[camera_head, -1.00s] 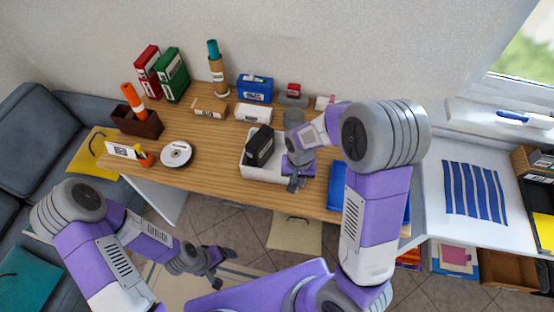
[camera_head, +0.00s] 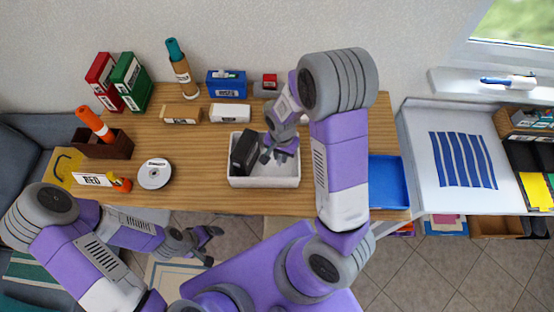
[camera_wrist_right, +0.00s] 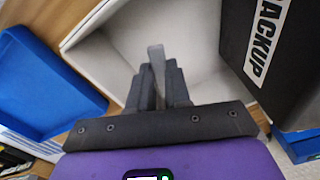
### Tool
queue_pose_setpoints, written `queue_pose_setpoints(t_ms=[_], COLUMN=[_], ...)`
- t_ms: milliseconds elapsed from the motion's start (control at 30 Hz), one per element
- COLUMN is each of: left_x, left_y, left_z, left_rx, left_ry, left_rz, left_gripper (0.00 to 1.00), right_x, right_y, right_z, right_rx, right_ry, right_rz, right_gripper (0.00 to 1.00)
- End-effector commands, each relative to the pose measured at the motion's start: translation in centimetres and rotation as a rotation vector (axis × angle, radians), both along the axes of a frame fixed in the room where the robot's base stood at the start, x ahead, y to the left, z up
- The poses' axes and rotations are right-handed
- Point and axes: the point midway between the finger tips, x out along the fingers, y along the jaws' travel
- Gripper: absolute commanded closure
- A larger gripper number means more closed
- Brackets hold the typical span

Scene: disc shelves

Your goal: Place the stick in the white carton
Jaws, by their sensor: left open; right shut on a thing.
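The white carton (camera_head: 265,183) stands on the wooden table, open at the top. A black box marked BACKUP (camera_head: 243,152) stands in its left part and shows at the right of the wrist view (camera_wrist_right: 285,50). My right gripper (camera_head: 271,155) is over the carton's interior, beside the black box. In the wrist view its fingers (camera_wrist_right: 158,90) are shut on a thin grey stick (camera_wrist_right: 157,62), whose end points into the carton. I cannot tell whether the stick touches the carton floor. My left gripper (camera_head: 212,243) is open and empty, in front of the table.
A blue tray (camera_head: 389,182) lies right of the carton. A white disc (camera_head: 154,174), a brown holder (camera_head: 105,145) and red and green binders stand to the left. A blue box (camera_head: 227,84) is behind.

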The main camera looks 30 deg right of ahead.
Motion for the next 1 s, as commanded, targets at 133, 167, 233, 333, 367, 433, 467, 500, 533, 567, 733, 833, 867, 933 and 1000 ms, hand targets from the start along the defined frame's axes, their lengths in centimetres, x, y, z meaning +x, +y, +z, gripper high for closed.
queue_pose_setpoints(t_ms=[133,167,233,333,367,433,467,500,533,567,733,833,867,933,1000], left_x=[0.0,0.1,0.1,0.1,0.1,0.1,0.1,0.1,0.1,0.1,0.1,0.1,0.1,0.1,0.1], left_y=[0.0,0.0,0.0,0.0,0.0,0.0,0.0,0.0,0.0,0.0,0.0,0.0,0.0,0.0,0.0], left_z=[-0.3,-0.4,-0.5,-0.9,-1.0,-1.1,-1.0,-1.0,-1.0,-1.0,-1.2,-1.3,-1.3,-1.3,-1.2], left_rx=[0.0,0.0,0.0,0.0,0.0,0.0,0.0,0.0,0.0,0.0,0.0,0.0,0.0,0.0,0.0], left_ry=[-0.001,-0.001,-0.001,-0.001,-0.001,-0.001,-0.001,-0.001,-0.001,-0.001,-0.001,-0.001,-0.001,-0.001,-0.001], left_rz=[0.0,0.0,0.0,0.0,0.0,0.0,0.0,0.0,0.0,0.0,0.0,0.0,0.0,0.0,0.0], left_gripper=[0.17,0.17,0.17,0.17,0.17,0.17,0.17,0.17,0.17,0.17,0.17,0.17,0.17,0.17,0.17], right_x=[0.1,0.0,0.0,0.0,0.0,0.1,0.1,0.1,0.1,0.1,0.1,0.1,0.1,0.1,0.1], right_y=[0.0,0.0,0.0,0.0,0.0,0.0,0.0,0.0,0.0,0.0,0.0,0.0,0.0,0.0,0.0], right_z=[-1.2,-1.5,-2.3,-3.8,-4.2,-4.7,-4.8,-4.7,-4.7,-4.6,-4.9,-5.0,-5.0,-5.0,-5.0], right_rx=[-0.001,-0.001,0.0,-0.001,0.0,0.0,-0.001,0.0,0.0,0.0,0.0,0.0,0.0,0.0,0.0], right_ry=[-0.001,0.0,0.002,0.003,0.002,0.0,-0.001,-0.001,-0.002,-0.003,-0.001,-0.001,-0.001,-0.001,-0.001], right_rz=[0.001,0.001,0.001,0.002,0.002,0.003,0.003,0.003,0.003,0.003,0.003,0.003,0.003,0.003,0.003], right_gripper=[1.0,1.0,1.0,1.0,1.0,1.0,1.0,1.0,1.0,1.0,1.0,0.78,0.73,0.63,0.57])
